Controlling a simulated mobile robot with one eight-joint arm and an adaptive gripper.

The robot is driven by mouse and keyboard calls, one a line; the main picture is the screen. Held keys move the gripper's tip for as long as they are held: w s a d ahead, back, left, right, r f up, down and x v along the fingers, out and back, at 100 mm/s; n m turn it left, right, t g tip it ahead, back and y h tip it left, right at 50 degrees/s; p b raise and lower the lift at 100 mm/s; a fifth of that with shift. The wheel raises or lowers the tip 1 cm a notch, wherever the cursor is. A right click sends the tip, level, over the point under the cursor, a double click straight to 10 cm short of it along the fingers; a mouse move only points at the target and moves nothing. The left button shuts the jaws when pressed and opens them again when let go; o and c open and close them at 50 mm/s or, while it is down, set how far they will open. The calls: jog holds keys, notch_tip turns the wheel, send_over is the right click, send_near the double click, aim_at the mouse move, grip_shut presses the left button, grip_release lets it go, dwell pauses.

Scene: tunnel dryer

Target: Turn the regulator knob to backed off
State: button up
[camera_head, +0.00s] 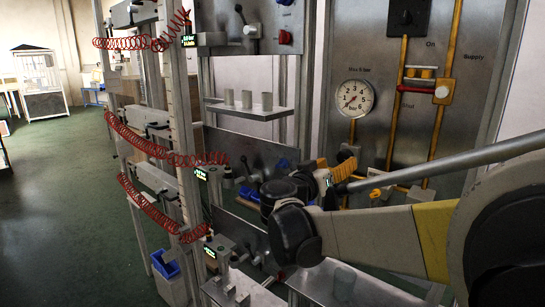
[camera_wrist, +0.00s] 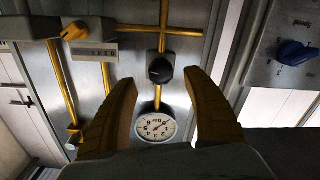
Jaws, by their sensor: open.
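The regulator knob (camera_wrist: 160,70) is a dark round knob with a lighter pointer mark, on a yellow pipe in the wrist view. It lies ahead of and between my gripper's (camera_wrist: 160,80) two yellow fingers, which are spread apart. I see no finger touching it. A round white gauge (camera_wrist: 155,127) sits on the same pipe, upside down in the wrist view. It also shows in the head view (camera_head: 353,98); I cannot read its needle surely. In the head view my gripper (camera_head: 343,163) is below the gauge at the panel, and my arm and fingers largely hide the knob area.
An orange knob on a white box (camera_wrist: 75,31) is near the knob. A blue knob (camera_wrist: 294,53) is on another panel. A rack with red coiled hoses (camera_head: 140,140) stands left.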

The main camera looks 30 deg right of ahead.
aim_at(343, 159)
jog(key=b+x, duration=0.1)
jog(key=x, duration=0.5)
jog(key=c, duration=1.2)
